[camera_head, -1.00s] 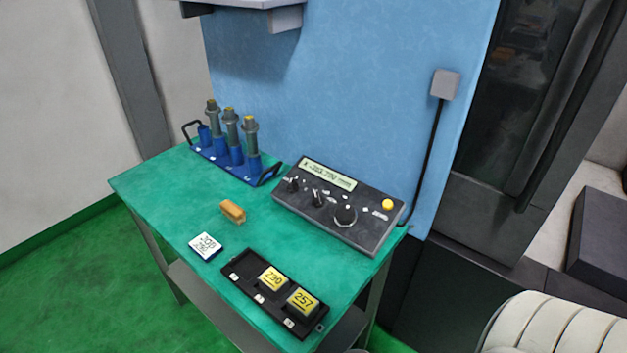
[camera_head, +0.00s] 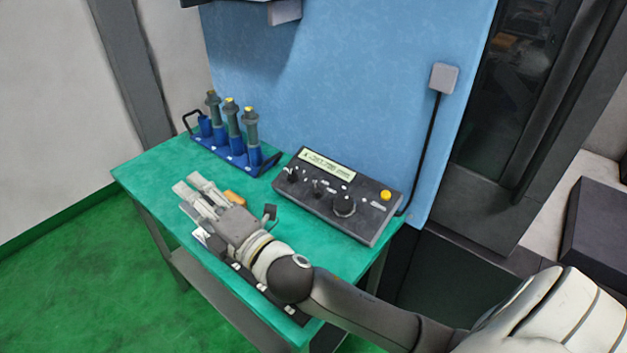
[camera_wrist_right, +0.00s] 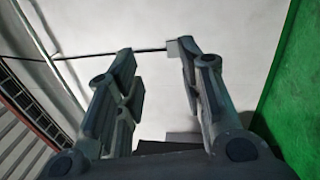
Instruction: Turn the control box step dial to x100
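The control box (camera_head: 375,227) is dark grey and sits at the right back of the green table. It has a lit display (camera_head: 327,163), two small black knobs (camera_head: 292,176) (camera_head: 318,188), a larger round dial (camera_head: 344,205) and a yellow button (camera_head: 386,195). The knob labels and settings are too small to read, so I cannot tell which is the step dial. My right gripper (camera_head: 188,182) is over the table, left of the box and apart from it, pointing left. In the right wrist view its fingers (camera_wrist_right: 158,58) are spread with nothing between them. My left gripper is not in view.
A blue rack (camera_head: 228,158) with several upright grey-and-blue holders stands at the table's back left. An orange block (camera_head: 234,197) shows just behind my right gripper. My right arm hides most of the black tray (camera_head: 297,317). A black cable (camera_head: 429,150) rises behind the box.

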